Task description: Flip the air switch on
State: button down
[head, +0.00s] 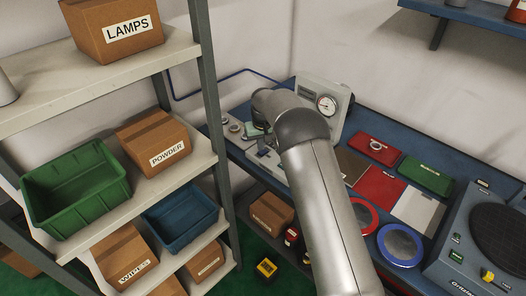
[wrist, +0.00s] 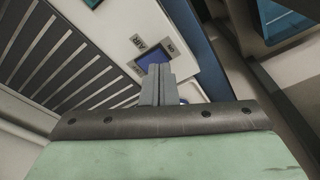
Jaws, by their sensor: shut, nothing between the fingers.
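The air switch (wrist: 153,60) is a blue rocker on a pale panel in the wrist view, with AIR and ON lettering beside it. My gripper (wrist: 158,72) is shut and empty, its fingertips overlapping the lower edge of the switch in that view. I cannot tell whether they touch it or which way the rocker is tilted. The switch does not show there, and the fingertips are not clear.
Dark vent slots (wrist: 62,50) lie left of the switch. Red and green cases (head: 426,175), a blue-rimmed disc (head: 400,246) and a machine with a black turntable (head: 497,238) occupy the bench to the right. A shelf rack with a green bin (head: 75,187) and boxes stands left.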

aim_at(261, 153)
jog(key=shift+f+b, duration=0.55)
jog(key=shift+f, duration=0.3)
dwell(0.6)
jog(key=shift+r+p, duration=1.55)
jog(key=shift+r, duration=1.95)
